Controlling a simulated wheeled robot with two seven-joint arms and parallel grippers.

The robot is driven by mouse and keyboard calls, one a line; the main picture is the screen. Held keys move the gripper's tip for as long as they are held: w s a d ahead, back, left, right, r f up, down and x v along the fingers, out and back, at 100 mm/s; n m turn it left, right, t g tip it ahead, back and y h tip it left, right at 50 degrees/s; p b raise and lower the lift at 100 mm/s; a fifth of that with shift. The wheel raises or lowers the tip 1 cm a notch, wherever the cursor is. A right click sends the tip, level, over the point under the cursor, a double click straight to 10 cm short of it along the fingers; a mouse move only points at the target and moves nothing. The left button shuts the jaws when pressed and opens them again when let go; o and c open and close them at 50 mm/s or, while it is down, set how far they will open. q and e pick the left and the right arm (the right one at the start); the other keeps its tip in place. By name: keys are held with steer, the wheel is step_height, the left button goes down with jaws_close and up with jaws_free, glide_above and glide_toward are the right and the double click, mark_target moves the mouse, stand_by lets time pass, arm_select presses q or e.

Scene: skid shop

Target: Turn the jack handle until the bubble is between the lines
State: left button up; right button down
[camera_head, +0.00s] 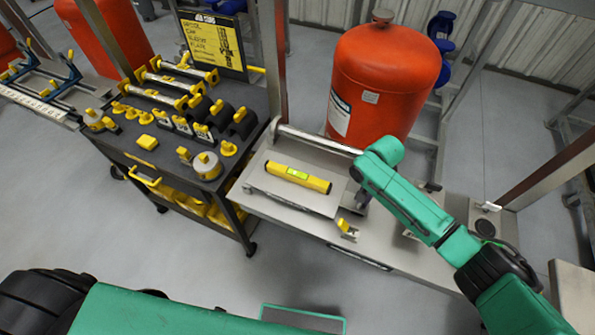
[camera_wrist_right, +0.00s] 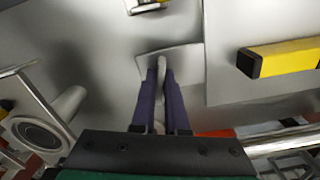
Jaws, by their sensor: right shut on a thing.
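The yellow spirit level (camera_head: 312,183) lies on a grey steel plate (camera_head: 270,189) in the head view. Its green vial (camera_head: 298,174) faces up, but the bubble and lines are too small to read. One end of the level also shows at the right in the right wrist view (camera_wrist_right: 280,60). My right gripper (camera_wrist_right: 162,72) is shut on the grey jack handle (camera_wrist_right: 161,64), whose tip shows between the two dark fingers. In the head view my green right arm largely hides the gripper and the jack, beside the plate's right end. My left gripper is out of view.
A steel pipe (camera_head: 318,139) runs behind the plate. A red tank (camera_head: 383,80) stands behind it. A small yellow-topped bracket (camera_head: 347,229) sits in front on the bench. A black cart (camera_head: 188,150) with yellow-handled tools stands at the left. The floor in front is clear.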

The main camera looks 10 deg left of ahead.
steer(key=shift+s+m+p, duration=0.1)
steer(key=shift+m+p, duration=0.9)
steer(key=shift+m, duration=0.1)
steer(key=shift+f, duration=0.1)
steer(key=shift+m, duration=0.3)
steer(key=shift+m+p, duration=0.4)
steer(key=shift+p, duration=0.2)
steer(key=c, duration=0.9)
jaws_free()
steer(key=shift+c, duration=0.2)
